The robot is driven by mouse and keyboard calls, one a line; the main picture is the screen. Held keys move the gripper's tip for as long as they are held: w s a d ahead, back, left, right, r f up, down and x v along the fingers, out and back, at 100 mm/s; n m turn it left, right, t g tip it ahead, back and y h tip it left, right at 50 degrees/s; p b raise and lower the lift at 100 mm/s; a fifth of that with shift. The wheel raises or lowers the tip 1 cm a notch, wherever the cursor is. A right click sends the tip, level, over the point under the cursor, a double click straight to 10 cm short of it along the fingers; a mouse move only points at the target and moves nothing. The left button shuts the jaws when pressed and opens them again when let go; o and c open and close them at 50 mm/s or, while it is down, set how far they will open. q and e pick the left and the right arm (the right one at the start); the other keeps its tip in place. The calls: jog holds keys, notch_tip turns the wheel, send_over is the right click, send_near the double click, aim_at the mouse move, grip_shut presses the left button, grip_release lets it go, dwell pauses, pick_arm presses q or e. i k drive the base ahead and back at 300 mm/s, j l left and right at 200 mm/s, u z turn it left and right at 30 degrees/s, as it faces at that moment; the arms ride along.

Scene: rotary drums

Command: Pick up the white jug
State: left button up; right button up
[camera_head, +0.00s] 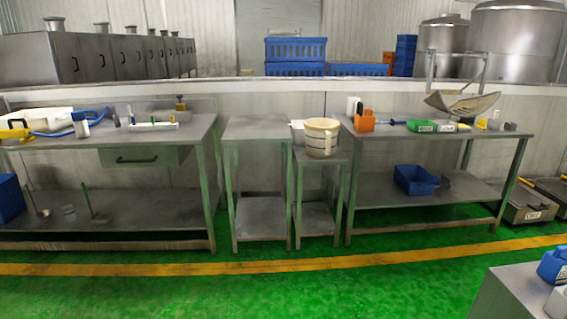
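A cream-white jug-like vessel (322,139) with a tan rim and bands stands upright on a small, low metal stand (318,157) in the middle of the view. A plainer white container (297,133) is partly hidden behind its left side. I cannot tell for sure which of the two is the white jug. Neither of my grippers is in view.
A bare metal table (255,130) stands left of the stand. Longer workbenches with small items stand at left (75,150) and right (440,150). A grey surface (505,295) with a blue bottle (553,265) is at lower right. The green floor (270,295) ahead is clear.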

aim_at(352, 108)
jog(key=i+z, duration=0.1)
jog(key=i, duration=1.1)
jog(key=i+z, duration=0.25)
jog(key=i, duration=0.85)
jog(key=i+l+z, duration=0.15)
jog(key=i+l, duration=0.7)
jog(key=l, duration=0.15)
